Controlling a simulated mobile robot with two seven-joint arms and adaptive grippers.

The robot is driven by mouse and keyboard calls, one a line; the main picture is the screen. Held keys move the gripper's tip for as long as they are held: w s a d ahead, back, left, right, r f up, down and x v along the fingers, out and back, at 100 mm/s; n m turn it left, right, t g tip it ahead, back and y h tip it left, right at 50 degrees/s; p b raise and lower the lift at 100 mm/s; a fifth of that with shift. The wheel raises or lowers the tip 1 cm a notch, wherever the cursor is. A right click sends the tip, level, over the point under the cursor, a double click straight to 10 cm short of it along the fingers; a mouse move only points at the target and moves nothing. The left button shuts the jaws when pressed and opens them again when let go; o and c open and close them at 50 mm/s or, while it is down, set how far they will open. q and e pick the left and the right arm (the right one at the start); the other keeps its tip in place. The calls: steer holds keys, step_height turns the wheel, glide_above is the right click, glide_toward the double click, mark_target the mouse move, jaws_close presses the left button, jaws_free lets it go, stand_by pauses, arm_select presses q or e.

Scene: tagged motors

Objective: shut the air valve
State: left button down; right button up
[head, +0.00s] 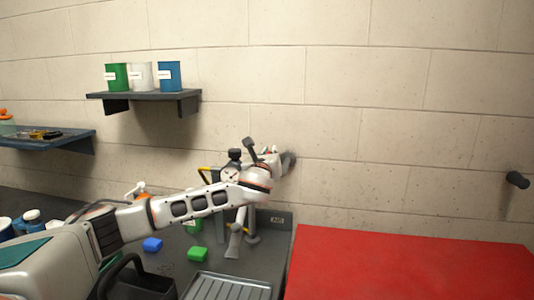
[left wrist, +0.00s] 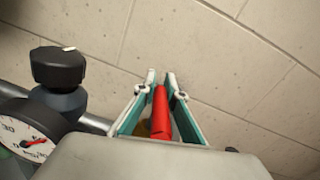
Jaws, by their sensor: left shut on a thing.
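The air valve's red handle (left wrist: 160,113) shows in the left wrist view, between the two fingers of my left gripper (left wrist: 161,88). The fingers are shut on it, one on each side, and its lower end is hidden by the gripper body. In the head view my left gripper (head: 275,160) is close to the wall, and my own arm hides the handle there. A pressure gauge (head: 230,172) and a black knob (head: 235,155) stand just left of the gripper. They also show in the left wrist view as the gauge (left wrist: 28,138) and knob (left wrist: 58,66). My right gripper is not in view.
A wall shelf (head: 150,97) holds green, white and blue cans. A lower shelf (head: 45,140) is at the far left. A grey ribbed tray (head: 228,287) and a bare red surface (head: 400,265) are in front.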

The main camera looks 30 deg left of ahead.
arm_select(q)
steer(key=shift+d+f+m+h, duration=0.2)
steer(key=shift+m+h, duration=0.2)
steer(key=shift+h, duration=0.2)
steer(key=c, duration=2)
jaws_free()
steer(key=shift+c, duration=0.2)
steer(key=shift+r, duration=0.1)
steer(key=v, duration=1.2)
